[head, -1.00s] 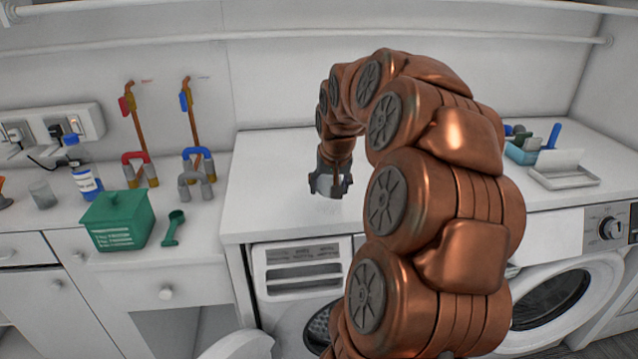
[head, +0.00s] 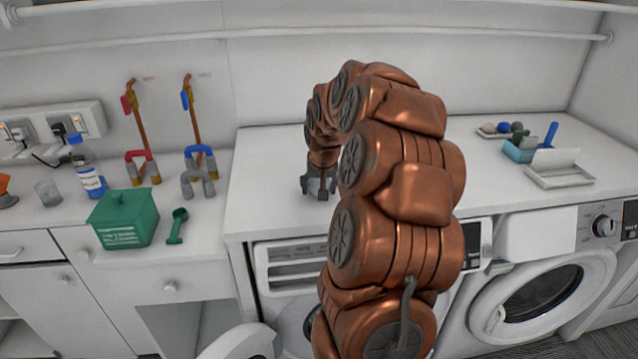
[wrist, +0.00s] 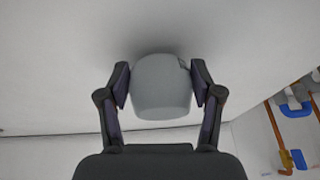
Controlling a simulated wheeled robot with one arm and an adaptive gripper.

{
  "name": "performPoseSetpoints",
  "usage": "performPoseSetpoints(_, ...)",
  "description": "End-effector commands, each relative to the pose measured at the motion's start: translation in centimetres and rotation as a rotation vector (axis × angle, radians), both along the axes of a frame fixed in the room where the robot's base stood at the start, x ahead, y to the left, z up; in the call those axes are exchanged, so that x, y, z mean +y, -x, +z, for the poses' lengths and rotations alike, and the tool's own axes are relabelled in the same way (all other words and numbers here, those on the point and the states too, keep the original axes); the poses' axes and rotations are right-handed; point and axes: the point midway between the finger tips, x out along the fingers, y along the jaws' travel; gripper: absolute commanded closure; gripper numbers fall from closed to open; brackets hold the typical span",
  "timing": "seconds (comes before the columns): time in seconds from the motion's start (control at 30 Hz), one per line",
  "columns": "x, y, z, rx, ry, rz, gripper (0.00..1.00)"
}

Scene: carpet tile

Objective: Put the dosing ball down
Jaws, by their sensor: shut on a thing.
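The dosing ball (wrist: 160,88) is a pale grey, rounded cup-like thing in the middle of the wrist view. My gripper (wrist: 160,90) is shut on it, one finger on each side. In the head view my gripper (head: 319,188) points down over the white worktop (head: 265,195), near its left part, in front of the wall. The ball is mostly hidden there by my fingers and arm. I cannot tell whether it touches the worktop.
To the left stand a green box (head: 122,220), a green scoop (head: 177,226), a bottle (head: 90,172) and a clear cup (head: 48,192). Back right are small balls on a dish (head: 503,130), a blue caddy (head: 522,150) and a white tray (head: 560,176). The worktop around my gripper looks clear.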

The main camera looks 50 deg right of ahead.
Motion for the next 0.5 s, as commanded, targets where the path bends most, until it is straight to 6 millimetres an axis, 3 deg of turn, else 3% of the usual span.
performPoseSetpoints(0.4, -0.01, -0.03, -0.62, -0.001, 0.001, 0.0, 0.56)
performPoseSetpoints(0.43, 0.0, -0.03, -0.6, -0.001, 0.001, 0.0, 0.34)
performPoseSetpoints(0.5, -0.01, -0.03, -0.49, -0.001, 0.001, 0.0, 0.27)
